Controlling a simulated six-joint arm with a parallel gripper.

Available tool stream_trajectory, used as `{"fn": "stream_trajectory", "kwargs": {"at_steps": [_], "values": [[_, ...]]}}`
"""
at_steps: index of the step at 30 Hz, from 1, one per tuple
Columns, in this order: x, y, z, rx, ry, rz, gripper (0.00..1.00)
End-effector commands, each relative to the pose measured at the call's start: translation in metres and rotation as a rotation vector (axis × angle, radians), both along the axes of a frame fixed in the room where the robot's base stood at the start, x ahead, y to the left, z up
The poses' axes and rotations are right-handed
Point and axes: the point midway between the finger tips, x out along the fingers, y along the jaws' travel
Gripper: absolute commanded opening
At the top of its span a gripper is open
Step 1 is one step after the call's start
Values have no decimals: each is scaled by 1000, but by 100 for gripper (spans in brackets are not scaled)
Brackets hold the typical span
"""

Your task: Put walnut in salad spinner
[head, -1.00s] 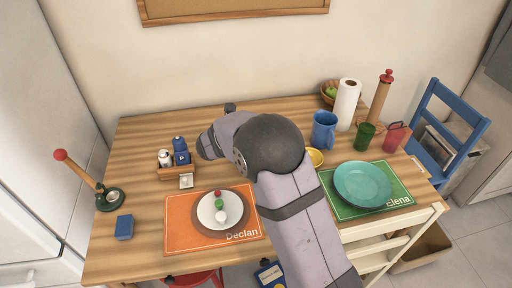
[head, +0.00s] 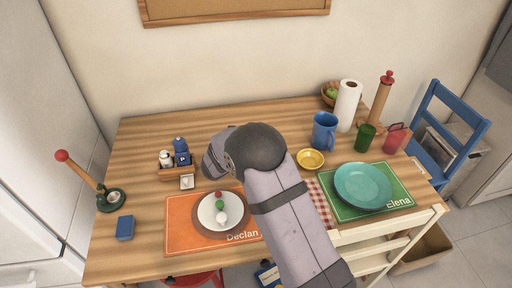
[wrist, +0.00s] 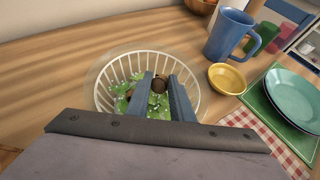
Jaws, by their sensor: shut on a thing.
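In the wrist view, a round brown walnut (wrist: 159,84) sits between the fingertips of my gripper (wrist: 161,80), which is shut on it. The salad spinner (wrist: 104,91) is a round pale slatted basket inside a clear bowl, with green leaves (wrist: 122,91) in it. The walnut and fingertips appear over the middle of the basket; I cannot tell how high above the leaves they are. In the head view, my arm hides the spinner, the walnut and the fingertips.
A yellow bowl (head: 311,159) and blue mug (head: 324,131) stand right of my arm. A teal plate (head: 363,187) lies on a green mat further right. A white plate (head: 211,222) with small items is at front left, and a condiment caddy (head: 176,173) behind it.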

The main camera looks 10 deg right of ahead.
Motion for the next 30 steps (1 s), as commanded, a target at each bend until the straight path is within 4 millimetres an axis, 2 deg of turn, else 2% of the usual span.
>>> {"fn": "stream_trajectory", "kwargs": {"at_steps": [21, 22, 24, 30], "values": [[0, 0, -12, 1, 2, 0, 0], [0, 0, -13, 1, 2, 0, 28], [-1, 0, -13, 1, 3, 1, 39], [-1, 1, -14, 1, 5, 1, 39]]}}
